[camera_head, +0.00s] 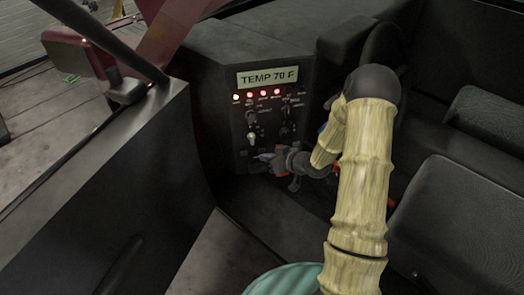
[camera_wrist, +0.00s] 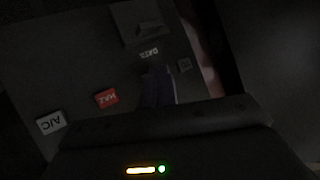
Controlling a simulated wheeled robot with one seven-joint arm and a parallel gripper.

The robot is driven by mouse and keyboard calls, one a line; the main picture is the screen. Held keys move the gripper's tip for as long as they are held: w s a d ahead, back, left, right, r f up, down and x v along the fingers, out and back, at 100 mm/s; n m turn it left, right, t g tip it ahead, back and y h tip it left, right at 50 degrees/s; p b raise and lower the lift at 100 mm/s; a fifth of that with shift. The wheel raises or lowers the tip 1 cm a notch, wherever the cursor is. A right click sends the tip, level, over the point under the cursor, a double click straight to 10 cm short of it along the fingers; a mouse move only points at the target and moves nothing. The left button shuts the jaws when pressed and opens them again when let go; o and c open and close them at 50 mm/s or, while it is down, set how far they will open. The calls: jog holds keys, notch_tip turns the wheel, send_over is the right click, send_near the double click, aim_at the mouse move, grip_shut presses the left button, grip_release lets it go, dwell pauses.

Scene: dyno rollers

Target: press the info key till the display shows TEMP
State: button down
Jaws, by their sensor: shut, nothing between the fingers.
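The display (camera_head: 267,77) at the top of the dark dashboard panel reads "TEMP 70 F" in the head view. My gripper (camera_head: 262,157) is shut and empty, low at the front of the panel, below the display. In the wrist view, the dark fingers (camera_wrist: 157,86) point at the panel, just below a small pale label (camera_wrist: 149,53) that I cannot read surely. Which key is the info key I cannot tell, nor whether the fingertips touch one.
A row of lit lamps (camera_head: 263,95) runs under the display. The wrist view shows a red key (camera_wrist: 106,97) and a white key (camera_wrist: 50,122) to the left. An open door (camera_head: 110,190) stands left, and dark seats (camera_head: 455,225) lie right.

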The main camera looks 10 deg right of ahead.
jog(key=s, duration=0.5)
jog(key=shift+d, duration=0.1)
dwell(0.3)
dwell(0.7)
jog(key=s+d+r+m+g+h, duration=0.3)
jog(key=s+d+r+h, duration=0.1)
jog(key=s+r+h, duration=0.35)
jog(key=s+a+r+m+g, duration=0.2)
jog(key=s+a+r+g, duration=0.2)
jog(key=s+r, duration=0.5)
jog(key=w+p+v, duration=0.1)
jog(key=p+v, duration=1.7)
jog(key=p, duration=0.2)
jog(key=shift+w+r+p, duration=0.3)
jog(key=shift+p, duration=0.1)
